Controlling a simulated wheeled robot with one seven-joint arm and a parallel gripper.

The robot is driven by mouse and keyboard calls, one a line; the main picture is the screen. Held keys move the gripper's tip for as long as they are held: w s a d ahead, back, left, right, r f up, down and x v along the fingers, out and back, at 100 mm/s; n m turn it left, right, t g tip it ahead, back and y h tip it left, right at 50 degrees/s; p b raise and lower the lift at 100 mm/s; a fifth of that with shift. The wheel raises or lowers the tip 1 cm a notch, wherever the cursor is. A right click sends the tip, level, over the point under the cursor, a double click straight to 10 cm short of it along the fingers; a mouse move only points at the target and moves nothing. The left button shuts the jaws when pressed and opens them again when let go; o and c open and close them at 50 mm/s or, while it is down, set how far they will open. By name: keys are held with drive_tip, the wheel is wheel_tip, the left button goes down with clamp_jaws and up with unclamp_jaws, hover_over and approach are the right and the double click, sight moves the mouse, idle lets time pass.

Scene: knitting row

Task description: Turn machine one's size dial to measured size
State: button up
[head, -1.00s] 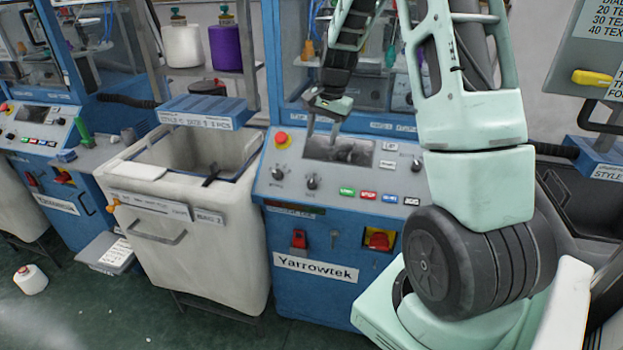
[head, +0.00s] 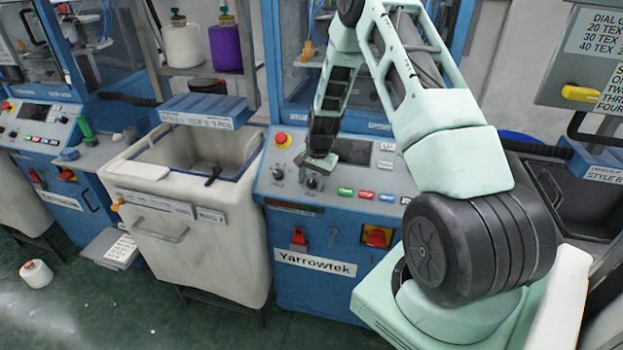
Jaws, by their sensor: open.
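The blue Yarrowtek machine (head: 315,262) stands in the middle of the head view, with a grey sloped control panel (head: 375,185). Two dark round dials sit on the panel's left part: a left dial (head: 278,174) and a right dial (head: 312,183). My gripper (head: 314,175) is down at the panel, with its fingers at the right dial. Its fingers are open, and I cannot tell whether they touch the dial. Part of the panel's screen (head: 352,151) is hidden behind my arm.
A red stop button (head: 283,140) and several coloured push buttons (head: 367,194) lie close to the dials. A white bin (head: 228,250) stands left of the machine. A sign board (head: 600,60) hangs at the right. A yarn cone (head: 36,274) lies on the floor.

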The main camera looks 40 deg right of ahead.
drive_tip(key=shift+f, duration=0.15)
drive_tip(key=c, duration=1)
drive_tip(key=n+g, duration=0.1)
drive_tip(key=n+g+h, duration=0.1)
drive_tip(key=n, duration=0.1)
drive_tip(key=shift+w+a+b, duration=0.15)
drive_tip(key=shift+w+b, duration=0.1)
drive_tip(key=shift+b, duration=0.1)
drive_tip(key=n+g+h+b, duration=0.1)
drive_tip(key=n+g+h, duration=0.1)
drive_tip(key=n, duration=0.1)
drive_tip(key=shift+n, duration=0.4)
drive_tip(key=shift+b, duration=0.3)
